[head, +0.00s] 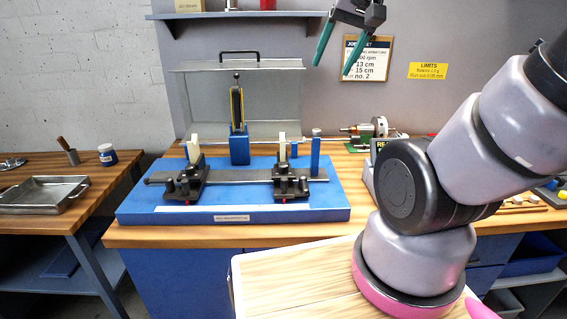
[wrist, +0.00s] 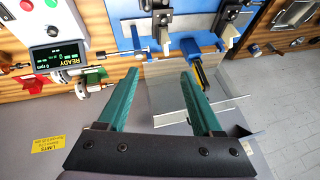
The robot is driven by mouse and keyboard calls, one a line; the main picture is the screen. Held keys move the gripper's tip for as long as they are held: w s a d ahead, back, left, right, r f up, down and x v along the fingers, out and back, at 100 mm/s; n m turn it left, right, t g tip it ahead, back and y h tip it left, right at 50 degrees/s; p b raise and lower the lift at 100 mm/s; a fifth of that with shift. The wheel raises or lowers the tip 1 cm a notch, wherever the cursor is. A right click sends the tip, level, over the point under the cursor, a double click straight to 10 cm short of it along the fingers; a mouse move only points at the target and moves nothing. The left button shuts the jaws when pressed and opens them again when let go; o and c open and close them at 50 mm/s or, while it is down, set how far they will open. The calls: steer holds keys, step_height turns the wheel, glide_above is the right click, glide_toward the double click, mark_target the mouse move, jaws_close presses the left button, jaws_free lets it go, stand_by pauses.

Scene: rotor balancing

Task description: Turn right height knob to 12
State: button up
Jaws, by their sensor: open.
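The blue balancing stand (head: 330,202) sits on the wooden bench, with a left support (head: 187,180) and a right support (head: 291,182) on its dark rail. Each support is a dark block with a pale upright and a small red spot. The right height knob and its scale are too small to make out. My gripper (head: 333,66) is raised high above and behind the stand, in front of the wall. Its green fingers are open and empty. In the wrist view my gripper (wrist: 160,74) shows spread fingers with nothing between them.
A clear shield with a black handle (head: 240,53) stands behind a blue post (head: 239,143). A job sheet (head: 366,58) hangs on the wall. A control box with a "READY" display (wrist: 58,54) is beside the stand. A metal tray (head: 42,194) lies on the left table.

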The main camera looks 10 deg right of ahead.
steer(key=w+a+f+n+g+h, duration=0.1)
steer(key=w+a+f+n+g, duration=0.2)
steer(key=w+f, duration=0.55)
steer(key=n+g, duration=0.3)
glide_toward(283, 165)
steer(key=shift+n+h, duration=0.3)
steer(key=f, duration=0.8)
steer(key=shift+a+f, duration=0.2)
steer(key=shift+f, duration=0.1)
jaws_close()
